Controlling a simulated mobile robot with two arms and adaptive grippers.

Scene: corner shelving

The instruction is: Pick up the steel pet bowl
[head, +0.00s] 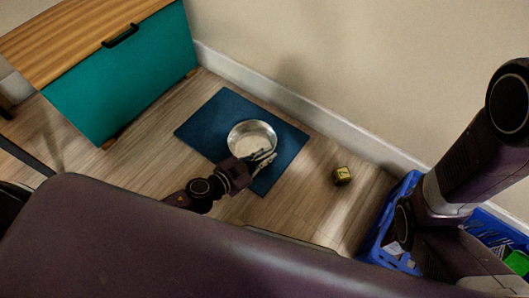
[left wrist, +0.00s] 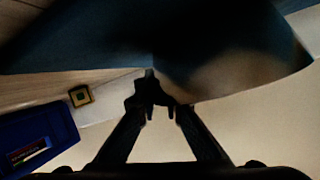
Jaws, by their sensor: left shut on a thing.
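The steel pet bowl (head: 251,136) is round, shiny and silver. It is over the dark blue mat (head: 214,120) on the floor; I cannot tell whether it touches the mat. My left gripper (head: 263,158) is at the near right side of the bowl, shut on its rim. In the left wrist view the fingers (left wrist: 157,92) meet at the edge of the bowl (left wrist: 228,76), which is dark and blurred. My right arm shows at the right of the head view, but its gripper is not in view.
A teal cabinet (head: 130,75) with a wooden top stands at the left. A small yellow-and-black cube (head: 342,176) lies on the floor right of the mat. A blue crate (head: 378,230) with items stands at the right. The wall's white baseboard (head: 290,98) runs behind the mat.

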